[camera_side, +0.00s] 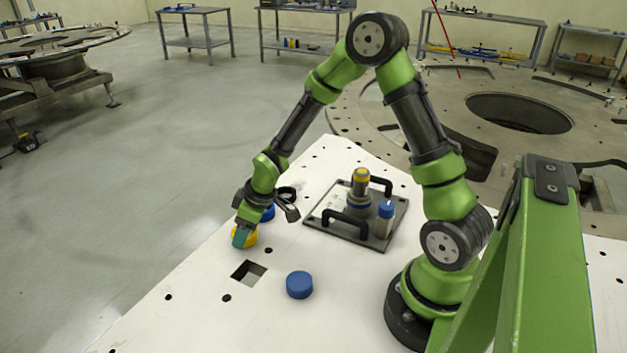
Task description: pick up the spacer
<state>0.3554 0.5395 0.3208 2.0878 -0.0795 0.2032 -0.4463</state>
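My gripper (241,232) points down at the left part of the white table. Its teal fingertip is in front of a yellow round piece (251,238), which is partly hidden. I cannot tell whether the fingers touch it or are closed on it. A blue round piece (268,213) sits just behind the gripper, partly covered by it. Another blue disc (299,285) lies flat in the open, to the right and nearer the camera. I cannot tell by looks which of these round pieces is the spacer.
A dark plate (340,235) with two black handles carries a yellow-topped post (360,182) and a blue-capped cylinder (385,218), right of the gripper. A square hole (249,272) and small holes open in the white table (200,315). The table's front left is clear.

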